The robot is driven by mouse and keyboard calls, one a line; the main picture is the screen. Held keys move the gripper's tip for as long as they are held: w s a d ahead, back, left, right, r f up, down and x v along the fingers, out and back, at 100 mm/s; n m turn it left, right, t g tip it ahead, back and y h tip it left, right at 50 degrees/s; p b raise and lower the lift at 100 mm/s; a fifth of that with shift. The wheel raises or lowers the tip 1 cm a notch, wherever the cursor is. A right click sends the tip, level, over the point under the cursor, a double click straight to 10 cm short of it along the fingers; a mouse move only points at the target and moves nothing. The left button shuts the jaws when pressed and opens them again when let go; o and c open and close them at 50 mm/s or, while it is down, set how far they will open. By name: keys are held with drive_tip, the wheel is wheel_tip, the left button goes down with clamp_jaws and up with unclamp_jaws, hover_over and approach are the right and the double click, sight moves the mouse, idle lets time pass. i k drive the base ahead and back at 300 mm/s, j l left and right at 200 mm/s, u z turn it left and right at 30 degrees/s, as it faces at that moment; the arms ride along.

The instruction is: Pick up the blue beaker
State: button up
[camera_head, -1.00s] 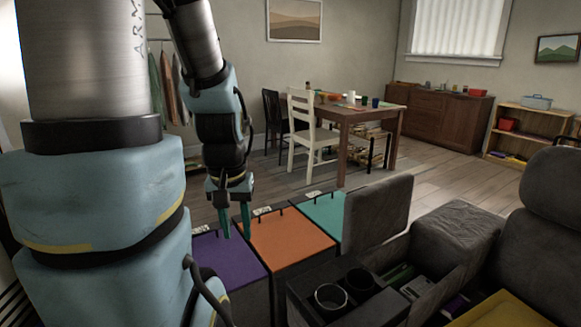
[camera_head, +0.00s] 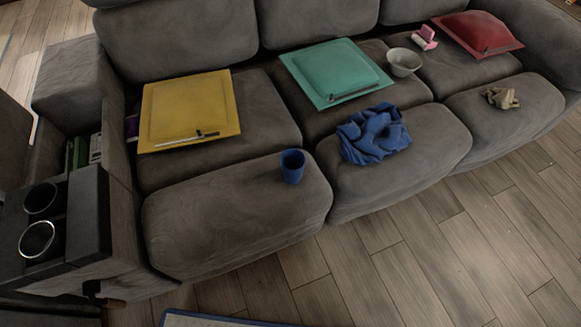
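The blue beaker (camera_head: 292,166) stands upright on the left front seat cushion of the grey sofa (camera_head: 210,215), near that cushion's right end. It is a small plain blue cup, and nothing touches it but the cushion. My gripper and arm do not show in the present head view.
A crumpled blue cloth (camera_head: 374,135) lies right of the beaker. Yellow (camera_head: 190,105), teal (camera_head: 335,70) and red (camera_head: 478,34) cushions, a bowl (camera_head: 403,62) and a tan crumpled item (camera_head: 500,97) are on the sofa. A cup-holder console (camera_head: 75,215) is at left.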

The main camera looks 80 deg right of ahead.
sight(292, 161)
drive_tip(key=k+u, duration=0.2)
drive_tip(key=k, duration=0.95)
drive_tip(key=k+u, duration=0.2)
drive_tip(key=k, duration=0.9)
